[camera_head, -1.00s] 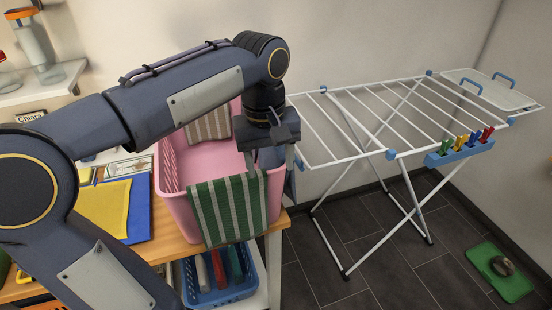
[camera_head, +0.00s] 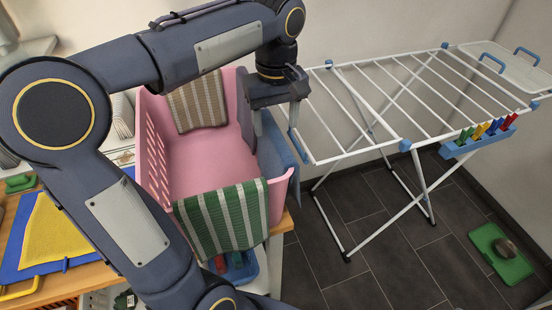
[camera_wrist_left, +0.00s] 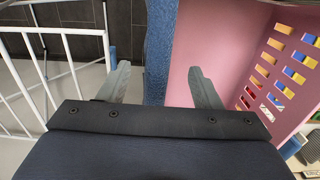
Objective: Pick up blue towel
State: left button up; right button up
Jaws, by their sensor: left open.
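The blue towel (camera_head: 278,150) hangs over the right rim of the pink basket (camera_head: 195,168). In the left wrist view the blue towel (camera_wrist_left: 160,45) shows as a narrow upright strip. My left gripper (camera_head: 276,120) is above the towel, pointing down, open with nothing held. In the left wrist view its two fingertips (camera_wrist_left: 159,68) lie on either side of the towel strip, with a gap on each side. How far the tips are above or beside the cloth is hard to tell. My right gripper is in neither view.
A green-striped towel (camera_head: 222,218) hangs over the basket's front rim, and a beige-striped towel (camera_head: 198,103) over its back. A white drying rack (camera_head: 372,146) stands close on the right. A yellow cloth (camera_head: 50,236) lies at left. My left arm covers part of the table.

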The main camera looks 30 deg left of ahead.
aim_at(276, 134)
pick_arm(q)
jog(key=shift+w+f, duration=0.1)
jog(key=shift+f, duration=2.2)
jog(key=shift+c, duration=0.4)
grip_shut()
